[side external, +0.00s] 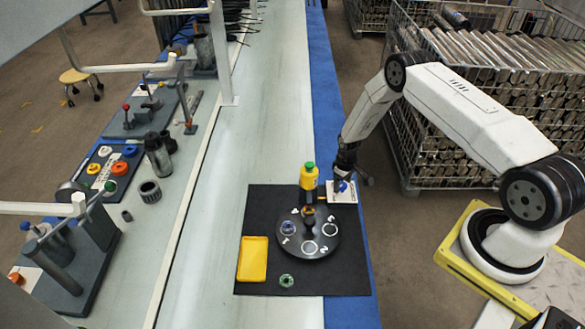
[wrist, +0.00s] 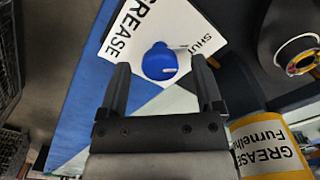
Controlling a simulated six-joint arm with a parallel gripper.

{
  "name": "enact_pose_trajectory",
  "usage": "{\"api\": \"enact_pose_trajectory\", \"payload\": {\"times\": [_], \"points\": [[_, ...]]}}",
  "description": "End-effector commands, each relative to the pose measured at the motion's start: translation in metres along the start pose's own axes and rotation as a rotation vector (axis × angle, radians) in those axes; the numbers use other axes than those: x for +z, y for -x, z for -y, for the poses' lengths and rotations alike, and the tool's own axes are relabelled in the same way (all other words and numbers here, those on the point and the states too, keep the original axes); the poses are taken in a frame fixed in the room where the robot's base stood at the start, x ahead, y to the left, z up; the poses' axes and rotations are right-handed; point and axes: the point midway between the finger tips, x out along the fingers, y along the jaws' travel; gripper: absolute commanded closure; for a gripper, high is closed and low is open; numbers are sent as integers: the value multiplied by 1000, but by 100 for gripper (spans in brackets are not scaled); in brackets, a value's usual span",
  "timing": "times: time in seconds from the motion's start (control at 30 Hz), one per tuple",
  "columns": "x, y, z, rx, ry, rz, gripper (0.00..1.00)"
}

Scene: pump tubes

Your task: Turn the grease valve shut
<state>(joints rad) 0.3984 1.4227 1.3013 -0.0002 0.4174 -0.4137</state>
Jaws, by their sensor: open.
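The grease valve is a round blue knob (wrist: 160,63) on a white plate (wrist: 128,36) lettered GREASE and SHUT. In the side view the white plate (side external: 347,197) lies at the right edge of the black mat, with the blue knob partly hidden by my gripper. My gripper (wrist: 163,75) is open, its two dark fingers apart, one on each side of the knob in the wrist picture. It also shows in the side view (side external: 345,181), low over the plate. I see no clear contact with the knob. The knob's setting cannot be told.
A yellow grease bottle (side external: 309,179) with a green cap stands left of the plate. A dark round turntable (side external: 308,250), a yellow tray (side external: 252,259) and a green ring (side external: 287,280) are on the black mat (side external: 345,276). A wire cage (side external: 430,150) stands behind my arm.

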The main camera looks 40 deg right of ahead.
Motion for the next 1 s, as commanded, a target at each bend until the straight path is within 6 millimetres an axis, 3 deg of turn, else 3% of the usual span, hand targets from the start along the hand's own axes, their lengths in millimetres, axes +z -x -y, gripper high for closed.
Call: {"api": "enact_pose_trajectory", "payload": {"times": [0.7, 1.0], "points": [[-1, 66, 0, 1, 1, -2, 16], [0, 76, 0, 1, 1, -1, 16]]}}
